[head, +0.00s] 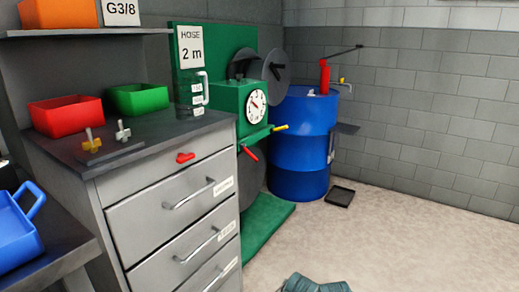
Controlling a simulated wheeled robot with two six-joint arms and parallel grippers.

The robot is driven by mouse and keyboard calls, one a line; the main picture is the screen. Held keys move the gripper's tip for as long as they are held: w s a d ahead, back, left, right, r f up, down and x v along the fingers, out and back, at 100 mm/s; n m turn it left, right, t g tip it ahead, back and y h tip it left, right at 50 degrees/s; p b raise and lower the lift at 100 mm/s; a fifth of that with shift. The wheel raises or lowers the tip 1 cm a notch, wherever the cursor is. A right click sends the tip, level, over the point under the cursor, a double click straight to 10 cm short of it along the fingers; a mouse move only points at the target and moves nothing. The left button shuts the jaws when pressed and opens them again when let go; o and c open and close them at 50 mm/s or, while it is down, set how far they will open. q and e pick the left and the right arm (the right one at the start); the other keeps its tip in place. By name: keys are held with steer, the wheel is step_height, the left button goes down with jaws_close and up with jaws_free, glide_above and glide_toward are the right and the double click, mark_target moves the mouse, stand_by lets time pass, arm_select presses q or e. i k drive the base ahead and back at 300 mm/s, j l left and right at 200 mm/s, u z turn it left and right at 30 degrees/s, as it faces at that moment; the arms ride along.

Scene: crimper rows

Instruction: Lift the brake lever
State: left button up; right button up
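A green machine (231,98) with a round white dial (256,106) stands right of the drawer cabinet. A lever with a red grip (250,153) sticks out low on its front, tilted down to the right. A lever with a yellow grip (279,128) sticks out at the machine's right, nearly level. Neither carries a readable label, so I cannot tell which is the brake lever. Neither of my grippers shows in the head view.
The grey cabinet (158,198) has a red catch (186,157) and bar handles. A blue drum (301,142) with a red pump stands behind. A green mat (268,222), black tray (340,196) and teal crumpled thing (314,285) lie on open floor.

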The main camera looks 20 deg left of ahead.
mark_target(242, 146)
steer(key=i+j, duration=0.15)
steer(key=i, duration=0.35)
steer(key=i+j, duration=0.1)
steer(key=i, duration=0.4)
steer(key=i+j, duration=0.25)
steer(key=j+u, duration=0.05)
